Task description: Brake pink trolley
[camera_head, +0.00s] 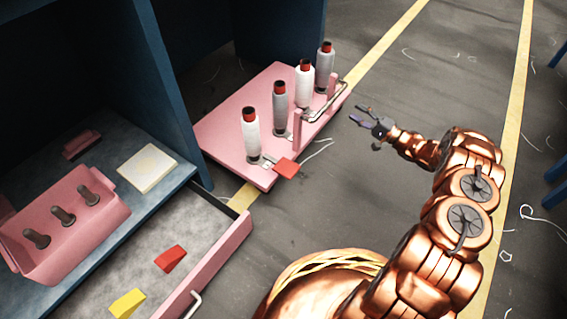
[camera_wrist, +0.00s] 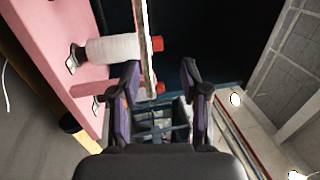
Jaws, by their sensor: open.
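The pink trolley (camera_head: 235,125) stands on the floor partly beside the dark blue cabinet, with several grey and white red-topped bobbins upright on it. A red pedal-like tab (camera_head: 286,167) sticks out at its near corner and looks raised at a tilt. A metal handle (camera_head: 325,103) runs between two pink posts on its right edge. My gripper (camera_head: 360,114) is open and empty, just right of the handle. In the wrist view the trolley (camera_wrist: 60,45) is at the left, and a pale bar (camera_wrist: 144,45) shows between the fingertips (camera_wrist: 160,72); I cannot tell its distance. The tab is not clear there.
An open drawer (camera_head: 226,246) at the lower left holds a red block (camera_head: 170,259) and a yellow block (camera_head: 127,303). A pink holder (camera_head: 70,240) with dark pegs stands on the blue shelf. Floor right of the trolley is mostly clear.

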